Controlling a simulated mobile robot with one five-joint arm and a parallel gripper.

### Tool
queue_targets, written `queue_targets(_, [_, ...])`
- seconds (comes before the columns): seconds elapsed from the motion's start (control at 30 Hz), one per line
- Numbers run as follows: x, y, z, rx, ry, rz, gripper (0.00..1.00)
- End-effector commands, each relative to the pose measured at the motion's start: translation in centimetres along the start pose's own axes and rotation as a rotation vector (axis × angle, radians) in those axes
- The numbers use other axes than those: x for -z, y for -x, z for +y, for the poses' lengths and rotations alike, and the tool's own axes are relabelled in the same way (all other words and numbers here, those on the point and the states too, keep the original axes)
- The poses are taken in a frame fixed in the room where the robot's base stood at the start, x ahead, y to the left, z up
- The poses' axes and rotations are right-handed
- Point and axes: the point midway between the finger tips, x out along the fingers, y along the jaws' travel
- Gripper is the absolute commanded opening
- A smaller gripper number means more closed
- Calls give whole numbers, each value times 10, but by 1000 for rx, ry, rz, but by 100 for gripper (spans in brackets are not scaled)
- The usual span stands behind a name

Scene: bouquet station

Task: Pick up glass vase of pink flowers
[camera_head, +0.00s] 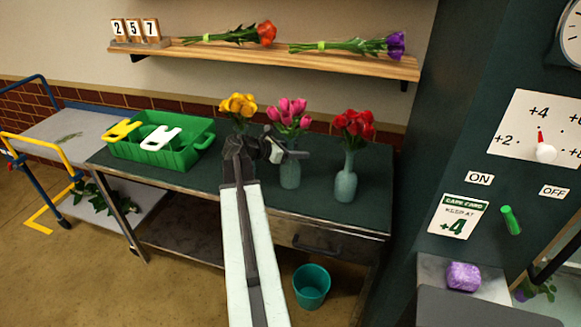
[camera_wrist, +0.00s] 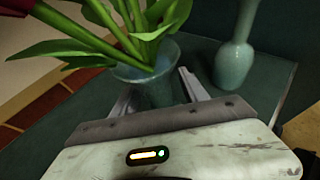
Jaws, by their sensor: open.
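The glass vase of pink flowers (camera_head: 290,176) stands upright on the dark green table top, in the middle of a row of three vases. My gripper (camera_head: 284,152) is at this vase, in front of its upper part. In the wrist view a grey-green vase (camera_wrist: 152,88) with thick green stems and leaves lies between the two open fingers of my gripper (camera_wrist: 155,98). I cannot tell whether either finger touches the glass. The blooms are mostly outside the wrist view.
A vase of red flowers (camera_head: 346,182) stands close on the right; a similar vase shows in the wrist view (camera_wrist: 236,60). Yellow flowers (camera_head: 238,105) stand left, their vase partly hidden by my arm. A green tray (camera_head: 160,152) lies further left. A shelf (camera_head: 290,58) holds two bouquets above.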

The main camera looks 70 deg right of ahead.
Motion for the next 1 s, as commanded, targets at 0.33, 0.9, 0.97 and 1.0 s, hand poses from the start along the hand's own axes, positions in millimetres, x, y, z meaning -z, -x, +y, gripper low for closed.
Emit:
queue_targets(0.33, [-1,-3,0,-1,0,0,16])
queue_targets(0.9, [-1,-3,-1,1,-1,0,0])
queue_targets(0.97, [-1,-3,0,1,-1,0,0])
queue_targets(1.0, [-1,-3,-1,1,-1,0,0])
